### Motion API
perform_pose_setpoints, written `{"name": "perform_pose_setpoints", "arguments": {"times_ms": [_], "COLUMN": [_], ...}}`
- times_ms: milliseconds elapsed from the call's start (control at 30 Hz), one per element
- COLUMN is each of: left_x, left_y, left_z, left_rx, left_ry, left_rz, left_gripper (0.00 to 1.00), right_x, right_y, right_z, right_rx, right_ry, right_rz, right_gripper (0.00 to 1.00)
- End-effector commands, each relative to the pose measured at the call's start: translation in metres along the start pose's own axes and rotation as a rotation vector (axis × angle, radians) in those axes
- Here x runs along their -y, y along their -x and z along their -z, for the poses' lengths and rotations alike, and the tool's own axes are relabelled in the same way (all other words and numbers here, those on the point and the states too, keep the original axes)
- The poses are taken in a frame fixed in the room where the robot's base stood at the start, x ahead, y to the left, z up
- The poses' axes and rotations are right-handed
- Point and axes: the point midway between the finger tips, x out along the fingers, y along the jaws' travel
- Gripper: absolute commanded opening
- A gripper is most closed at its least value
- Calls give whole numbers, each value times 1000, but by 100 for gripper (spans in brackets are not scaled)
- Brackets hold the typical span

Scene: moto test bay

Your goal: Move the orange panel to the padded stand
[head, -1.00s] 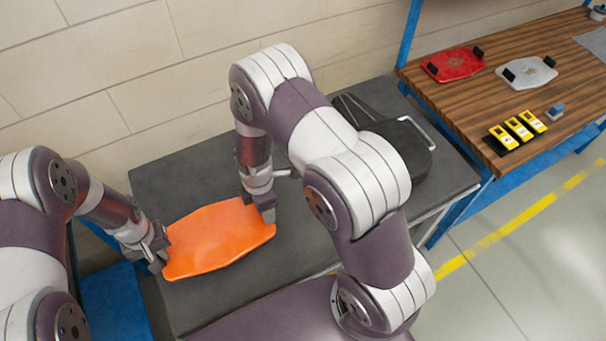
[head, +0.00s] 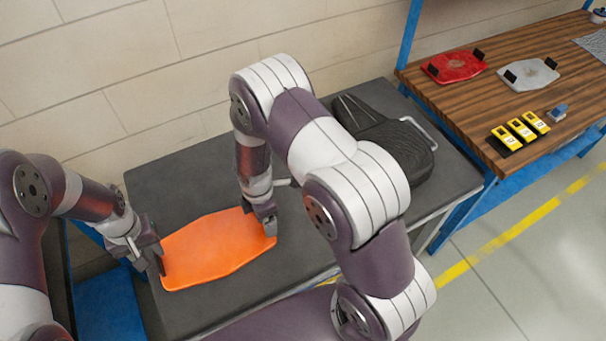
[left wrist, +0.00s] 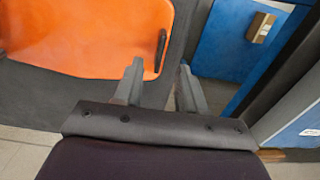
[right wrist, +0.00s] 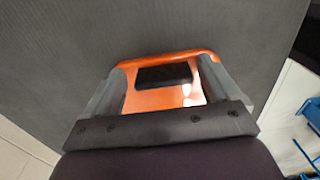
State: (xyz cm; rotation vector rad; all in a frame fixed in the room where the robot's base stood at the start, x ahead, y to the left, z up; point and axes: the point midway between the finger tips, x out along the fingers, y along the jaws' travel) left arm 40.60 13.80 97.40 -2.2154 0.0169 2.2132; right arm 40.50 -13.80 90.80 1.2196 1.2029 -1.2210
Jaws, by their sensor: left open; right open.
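The orange panel (head: 218,250) lies flat on the dark grey top of a stand (head: 180,190), which looks like the padded stand. My left gripper (head: 152,257) is open at the panel's left end. In the left wrist view, the open left fingers (left wrist: 158,84) are empty beside the panel (left wrist: 90,35), and its black grip (left wrist: 161,50) lies outside them. My right gripper (head: 265,222) is open at the panel's right end. In the right wrist view, the right fingers (right wrist: 163,84) stand either side of the panel's other black grip (right wrist: 165,75).
A black ribbed seat-like object (head: 385,140) sits on the stand's back right. A wooden bench (head: 450,105) at the right holds a red panel (head: 456,66), a grey panel (head: 527,72) and yellow blocks (head: 520,130). A wall closes the back; the stand's middle is clear.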

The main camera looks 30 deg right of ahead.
Motion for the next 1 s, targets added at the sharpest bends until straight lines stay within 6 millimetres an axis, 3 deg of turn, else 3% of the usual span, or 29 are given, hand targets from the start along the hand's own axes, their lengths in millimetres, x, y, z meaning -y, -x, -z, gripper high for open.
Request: {"name": "perform_pose_setpoints", "arguments": {"times_ms": [133,300,433,733,833,1000], "left_x": [0,0,0,0,0,0], "left_y": [34,52,54,53,53,53], "left_z": [1,1,0,1,1,1], "left_rx": [-3,1,1,1,1,1], "left_ry": [0,0,0,0,0,0], "left_rz": [-1,0,0,0,0,0], "left_gripper": [40,40,40,40,40,40], "right_x": [0,0,-1,0,0,1], "right_y": [0,2,23,98,113,121], "right_z": [0,0,0,0,0,0], "right_rx": [0,0,-1,-1,-1,0], "right_ry": [0,0,0,0,0,0], "right_rz": [0,-1,-5,-5,-4,-1], "right_gripper": [89,89,89,89,89,89]}}
